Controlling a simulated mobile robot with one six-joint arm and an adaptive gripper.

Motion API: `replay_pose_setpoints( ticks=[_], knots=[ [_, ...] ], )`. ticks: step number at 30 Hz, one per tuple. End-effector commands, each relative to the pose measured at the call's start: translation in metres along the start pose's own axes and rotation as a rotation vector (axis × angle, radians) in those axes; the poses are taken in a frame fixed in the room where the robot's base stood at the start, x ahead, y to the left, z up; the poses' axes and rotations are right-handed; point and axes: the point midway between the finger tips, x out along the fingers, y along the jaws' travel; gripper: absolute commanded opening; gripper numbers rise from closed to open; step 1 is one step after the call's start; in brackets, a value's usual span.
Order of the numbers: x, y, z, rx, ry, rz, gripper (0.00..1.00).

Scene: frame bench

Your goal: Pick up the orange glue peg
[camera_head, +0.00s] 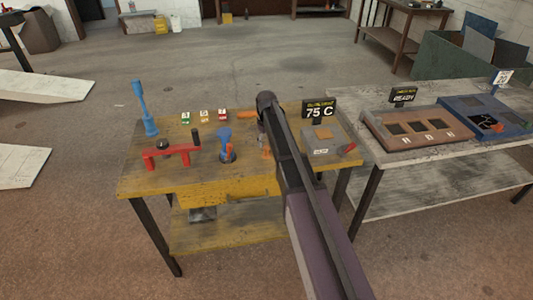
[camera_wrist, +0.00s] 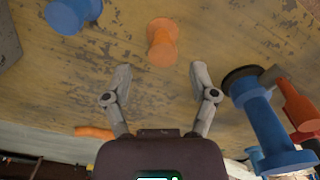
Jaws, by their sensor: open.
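The orange glue peg (camera_wrist: 162,42) is a spool shape with a narrow waist and flared ends. In the wrist view it is at top centre, beyond the fingertips and between their lines. In the head view a little of the peg (camera_head: 266,153) shows beside my arm on the yellow bench. My gripper (camera_wrist: 159,80) is open and empty, with one finger on each side and clear space between. In the head view my gripper (camera_head: 262,139) is over the bench, partly hidden by my arm.
A blue piece (camera_wrist: 73,14) lies left of the peg in the wrist view. A blue tool (camera_wrist: 262,120) and red parts (camera_wrist: 298,105) stand close by the right finger. An orange strip (camera_wrist: 94,132) lies lower left. A 75 C heater box (camera_head: 321,143) is on the bench.

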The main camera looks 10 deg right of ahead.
Motion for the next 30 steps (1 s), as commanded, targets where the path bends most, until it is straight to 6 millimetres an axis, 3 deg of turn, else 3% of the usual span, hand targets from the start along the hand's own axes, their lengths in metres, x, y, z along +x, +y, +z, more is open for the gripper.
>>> replay_pose_setpoints(
  ticks=[8,24,30],
  knots=[
    [0.010,-0.001,0.002,0.000,0.000,0.000,0.75],
    [0.049,-0.003,0.005,-0.001,0.000,0.000,0.75],
    [0.053,-0.003,0.005,-0.001,0.000,0.000,0.75]
  ],
)
